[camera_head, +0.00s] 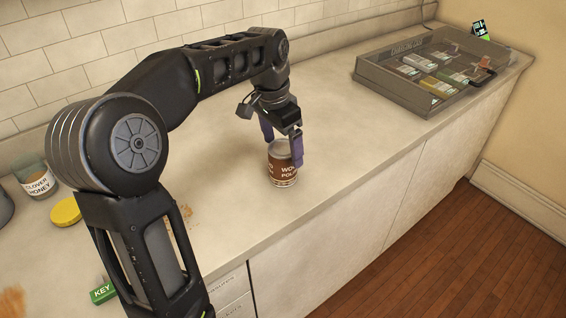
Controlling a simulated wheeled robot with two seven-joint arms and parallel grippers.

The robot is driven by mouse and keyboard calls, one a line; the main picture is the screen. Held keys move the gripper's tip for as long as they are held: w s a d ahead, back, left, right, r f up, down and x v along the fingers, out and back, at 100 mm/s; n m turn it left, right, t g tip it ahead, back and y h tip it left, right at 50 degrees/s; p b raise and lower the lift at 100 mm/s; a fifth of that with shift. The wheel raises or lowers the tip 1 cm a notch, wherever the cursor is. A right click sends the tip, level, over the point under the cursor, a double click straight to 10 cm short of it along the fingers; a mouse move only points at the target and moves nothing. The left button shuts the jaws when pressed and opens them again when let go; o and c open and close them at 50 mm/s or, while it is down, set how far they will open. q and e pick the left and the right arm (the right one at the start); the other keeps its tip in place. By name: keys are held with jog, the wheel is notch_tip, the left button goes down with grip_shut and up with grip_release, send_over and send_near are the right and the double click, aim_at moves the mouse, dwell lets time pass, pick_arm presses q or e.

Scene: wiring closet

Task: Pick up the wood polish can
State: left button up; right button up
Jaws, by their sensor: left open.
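The wood polish can (283,170) stands upright on the pale countertop in the middle of the view. It has a brown label with white lettering and a light metal body. My left gripper (282,148) is over the can, pointing down, with its purple fingers open. One finger is at the can's upper left and the other at its upper right, overlapping the can's top in the picture. I cannot tell whether either finger touches it. My right gripper is not in view.
A grey tray (386,88) of small packs stands at the counter's far right. A clover honey jar (36,182), a yellow lid (65,212) and a green key tag (103,292) are at the left. The counter's front edge runs close to the can. Counter between can and tray is clear.

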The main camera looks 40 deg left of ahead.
pick_arm(q)
jog(key=shift+f, duration=0.2)
jog(key=f, duration=0.5)
jog(key=shift+w+p, duration=0.3)
jog(key=shift+w, duration=0.1)
jog(key=shift+c, duration=0.3)
jog(key=c, duration=1.7)
jog(key=shift+r, duration=0.15)
jog(key=shift+c, duration=0.2)
notch_tip(320, 180, up, 10)
jog(key=shift+f, duration=0.1)
